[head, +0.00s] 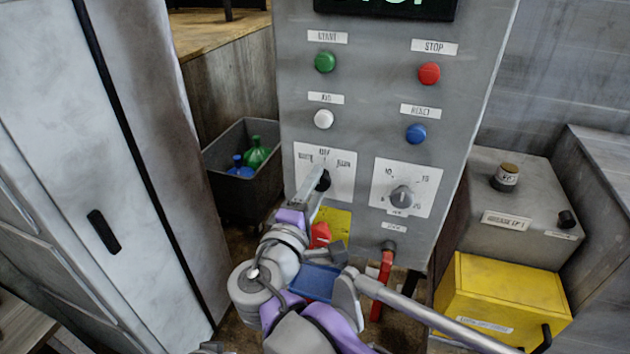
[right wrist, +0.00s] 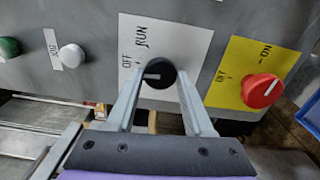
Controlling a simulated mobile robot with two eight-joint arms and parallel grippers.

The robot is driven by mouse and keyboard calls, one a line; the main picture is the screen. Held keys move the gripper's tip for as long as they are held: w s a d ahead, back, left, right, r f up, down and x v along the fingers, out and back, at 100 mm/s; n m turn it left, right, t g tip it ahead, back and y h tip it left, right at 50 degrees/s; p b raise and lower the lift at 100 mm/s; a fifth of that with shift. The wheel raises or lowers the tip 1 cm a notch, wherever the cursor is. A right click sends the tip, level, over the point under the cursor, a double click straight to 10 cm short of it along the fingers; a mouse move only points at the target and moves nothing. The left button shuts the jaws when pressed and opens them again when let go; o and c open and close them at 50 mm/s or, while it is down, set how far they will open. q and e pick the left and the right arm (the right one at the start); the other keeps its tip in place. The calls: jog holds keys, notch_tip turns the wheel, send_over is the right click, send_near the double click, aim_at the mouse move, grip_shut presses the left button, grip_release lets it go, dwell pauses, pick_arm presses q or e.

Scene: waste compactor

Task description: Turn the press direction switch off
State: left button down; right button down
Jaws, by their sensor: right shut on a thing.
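The press direction switch is a black round knob (right wrist: 160,74) on a white plate (right wrist: 186,42) marked OFF and RUN. In the head view the knob (head: 325,181) is partly covered by my gripper. The knob's white pointer mark points left in the right wrist view, roughly toward the OFF label. My right gripper (right wrist: 160,78) is shut on the knob, one finger on each side. It comes up to the panel from below in the head view (head: 319,180). My left gripper is not in view.
A red knob (right wrist: 262,90) on a yellow plate sits beside the switch. A grey dial (head: 402,196) is to the right, with a red-handled lever (head: 384,270) below it. Green (head: 325,61), red (head: 429,73), white (head: 323,119) and blue (head: 416,134) buttons are above.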

jog(key=shift+m, duration=0.4)
jog(key=shift+c, duration=1.5)
grip_release()
jog(key=b+v, duration=0.1)
jog(key=v, duration=0.9)
jog(key=shift+s+a, duration=0.15)
jog(key=shift+s, duration=0.25)
